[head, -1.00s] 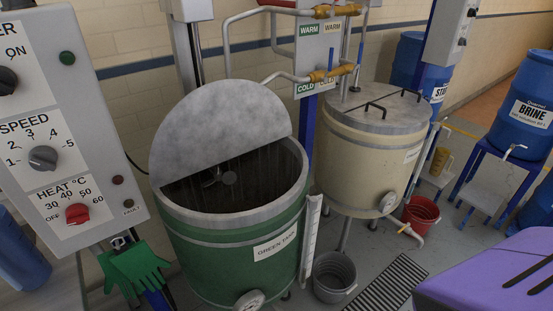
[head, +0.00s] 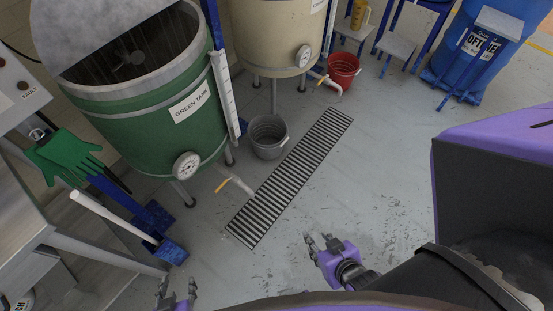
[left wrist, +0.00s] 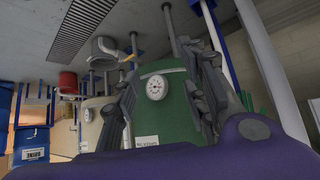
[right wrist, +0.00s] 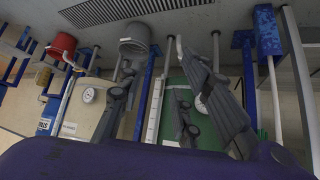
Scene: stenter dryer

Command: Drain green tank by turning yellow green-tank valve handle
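The green tank (head: 140,140), labelled GREEN TANK, stands at the left in the head view. Its yellow valve handle (head: 224,185) sits low on a short pale drain pipe (head: 240,188), just left of the floor grate. In the left wrist view, which is upside down, the green tank (left wrist: 165,110) lies between the fingers, and a small yellow handle (left wrist: 131,58) shows beyond them. My left gripper (head: 176,290) is open and empty at the bottom edge, apart from the handle. My right gripper (head: 318,245) is open and empty, right of the grate and apart from everything.
A grey bucket (head: 268,137) stands beside the green tank, near the grate (head: 290,178). A cream tank (head: 270,40) and red bucket (head: 343,70) are behind. The middle floor is clear.

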